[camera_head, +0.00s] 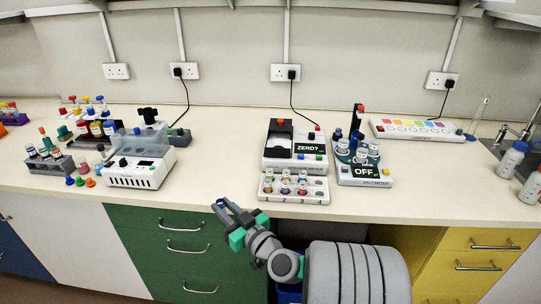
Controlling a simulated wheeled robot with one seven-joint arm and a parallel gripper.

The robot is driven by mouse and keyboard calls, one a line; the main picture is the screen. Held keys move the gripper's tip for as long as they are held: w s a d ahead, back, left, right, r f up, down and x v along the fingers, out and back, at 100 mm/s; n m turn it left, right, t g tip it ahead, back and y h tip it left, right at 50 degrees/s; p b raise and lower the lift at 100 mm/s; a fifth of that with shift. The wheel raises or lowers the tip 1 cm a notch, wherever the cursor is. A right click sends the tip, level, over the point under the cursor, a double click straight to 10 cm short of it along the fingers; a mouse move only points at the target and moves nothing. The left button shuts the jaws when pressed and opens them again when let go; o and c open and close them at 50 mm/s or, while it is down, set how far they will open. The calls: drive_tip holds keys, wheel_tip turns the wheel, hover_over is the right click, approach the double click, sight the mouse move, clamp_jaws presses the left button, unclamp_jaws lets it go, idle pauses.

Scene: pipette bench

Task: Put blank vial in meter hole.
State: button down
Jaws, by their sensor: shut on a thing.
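The meter (295,166) is a white unit with a black top and a green-lit display reading "ZERO?", standing at the middle of the bench. Its hole is too small to make out. A white vial rack (292,197) with several small vials stands directly in front of it, with numbers on its front. My gripper (219,208) is left of the rack and low, by the bench's front edge, before the green drawers. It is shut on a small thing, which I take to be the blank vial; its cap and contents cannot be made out.
A second meter reading "OFF" (366,172) stands to the right with a round vial holder. A white device with a clear cover (140,165) stands to the left. Bare bench (220,165) lies between that device and the middle meter. A black cable (293,95) hangs behind.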

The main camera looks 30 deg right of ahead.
sight(322, 180)
drive_tip(key=s+d+r+m+h, duration=0.1)
drive_tip(key=d+r+m+h, duration=0.1)
drive_tip(key=d+r, duration=0.3)
drive_tip(key=s+d+r+m+h+b, duration=0.1)
drive_tip(key=d+r+h, duration=0.4)
drive_tip(key=d, duration=0.9)
drive_tip(key=shift+s+d+r+m+h, duration=0.15)
drive_tip(key=shift+s+r+m+h, duration=0.2)
drive_tip(key=shift+s+m, duration=0.45)
drive_tip(key=shift+w, duration=0.15)
drive_tip(key=d+f, duration=0.4)
drive_tip(key=w+d+f, duration=0.1)
drive_tip(key=d+f, duration=0.3)
drive_tip(key=d, duration=0.1)
drive_tip(key=w+d+f, duration=0.1)
drive_tip(key=d+f, duration=0.3)
drive_tip(key=shift+w+d+f, duration=0.2)
drive_tip(key=shift+d+f, duration=0.1)
drive_tip(key=shift+d, duration=0.1)
drive_tip(key=shift+a, duration=0.1)
drive_tip(key=shift+f+b, duration=0.35)
drive_tip(key=shift+b, duration=0.2)
